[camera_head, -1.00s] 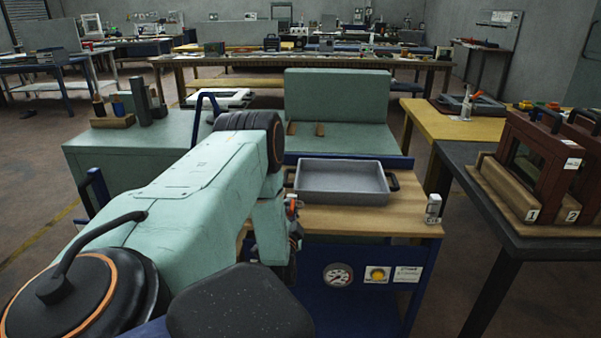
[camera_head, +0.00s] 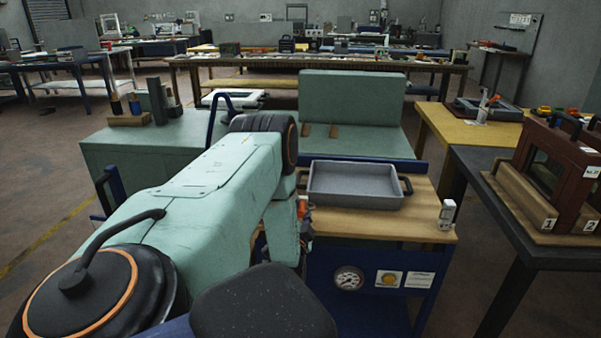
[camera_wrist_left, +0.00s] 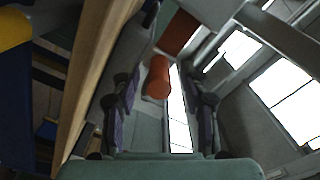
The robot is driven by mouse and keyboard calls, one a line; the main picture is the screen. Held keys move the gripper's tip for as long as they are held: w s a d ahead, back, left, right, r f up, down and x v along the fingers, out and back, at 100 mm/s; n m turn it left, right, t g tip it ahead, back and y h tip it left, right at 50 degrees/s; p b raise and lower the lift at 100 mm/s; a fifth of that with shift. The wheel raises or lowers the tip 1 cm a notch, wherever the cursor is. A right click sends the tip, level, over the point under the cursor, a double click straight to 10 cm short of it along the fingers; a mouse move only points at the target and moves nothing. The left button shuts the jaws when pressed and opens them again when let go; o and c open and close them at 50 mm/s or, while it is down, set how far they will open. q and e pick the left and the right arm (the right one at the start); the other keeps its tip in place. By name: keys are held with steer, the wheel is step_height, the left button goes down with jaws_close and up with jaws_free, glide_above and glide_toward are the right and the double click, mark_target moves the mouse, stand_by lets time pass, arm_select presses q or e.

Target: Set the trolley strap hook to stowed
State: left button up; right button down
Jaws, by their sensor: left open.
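The blue trolley (camera_head: 340,262) with a wooden top stands in front of me. A small orange part (camera_head: 302,209), which looks like the strap hook's grip, shows at the trolley's left front, partly hidden by my left arm. In the left wrist view an orange cylinder (camera_wrist_left: 158,78) lies between the fingers of my left gripper (camera_wrist_left: 164,98). The fingers are open, one on each side of it, with a gap to the right finger. In the head view the left gripper (camera_head: 303,238) is mostly hidden behind its arm. The right gripper is not in view.
A grey tray (camera_head: 355,185) sits on the trolley top, with a small white-and-grey item (camera_head: 447,214) at its right corner. A gauge (camera_head: 348,278) is on the front panel. A dark table (camera_head: 500,200) with brown frames (camera_head: 555,165) stands to the right.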

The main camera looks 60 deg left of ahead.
arm_select(q)
steer(key=shift+s, duration=0.1)
steer(key=v, duration=1.2)
